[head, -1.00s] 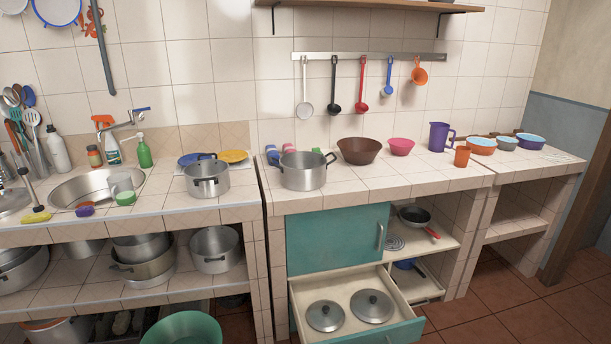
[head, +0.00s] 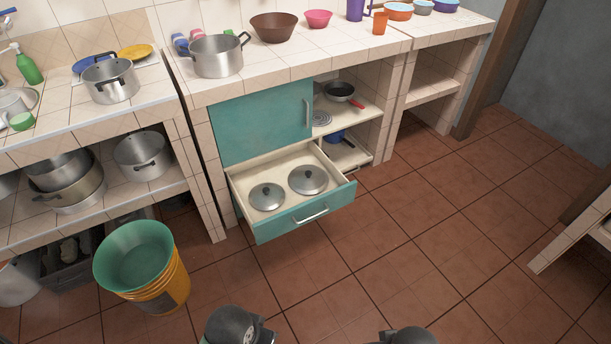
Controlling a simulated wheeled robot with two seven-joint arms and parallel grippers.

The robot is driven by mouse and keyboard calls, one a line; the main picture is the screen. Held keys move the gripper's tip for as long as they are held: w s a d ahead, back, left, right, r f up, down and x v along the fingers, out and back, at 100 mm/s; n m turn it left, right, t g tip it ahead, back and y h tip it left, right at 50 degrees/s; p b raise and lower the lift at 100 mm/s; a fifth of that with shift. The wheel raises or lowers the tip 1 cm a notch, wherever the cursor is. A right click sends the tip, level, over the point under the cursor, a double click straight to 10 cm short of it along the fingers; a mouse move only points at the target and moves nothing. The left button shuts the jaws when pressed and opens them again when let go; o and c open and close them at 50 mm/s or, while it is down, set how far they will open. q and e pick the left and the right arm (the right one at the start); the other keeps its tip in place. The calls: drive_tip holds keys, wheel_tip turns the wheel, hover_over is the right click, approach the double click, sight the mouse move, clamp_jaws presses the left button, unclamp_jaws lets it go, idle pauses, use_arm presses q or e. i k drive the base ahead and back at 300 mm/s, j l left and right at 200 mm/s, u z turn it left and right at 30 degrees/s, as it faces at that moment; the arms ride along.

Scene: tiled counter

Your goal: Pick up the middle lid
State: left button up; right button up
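Two round metal lids with dark knobs lie flat, side by side, in an open drawer (head: 238,188) under the counter. The left lid (head: 260,201) is nearer the drawer's left wall. The right lid (head: 301,186) is slightly farther back, near the drawer's middle. I see only these two lids in the drawer, so I cannot tell which is the middle one. Dark rounded parts of my own body show at the bottom edge of the head view, well in front of the drawer. No gripper fingers are in view.
The teal drawer front has a metal handle (head: 311,214). A closed teal door (head: 260,125) is above it. A green basin (head: 134,256) on stacked yellow buckets stands on the floor at left. A metal pot (head: 216,62) sits on the counter. The tiled floor (head: 420,235) at right is clear.

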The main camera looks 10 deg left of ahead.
sight(306, 178)
drive_tip(key=i+l+u, duration=0.15)
drive_tip(key=i+l, duration=0.25)
drive_tip(key=i+l+u, duration=0.2)
drive_tip(key=i+l, duration=0.3)
drive_tip(key=i+l+u, duration=0.15)
drive_tip(key=i+l, duration=0.3)
drive_tip(key=i+l+u, duration=0.15)
drive_tip(key=i+l, duration=0.2)
drive_tip(key=l, duration=0.35)
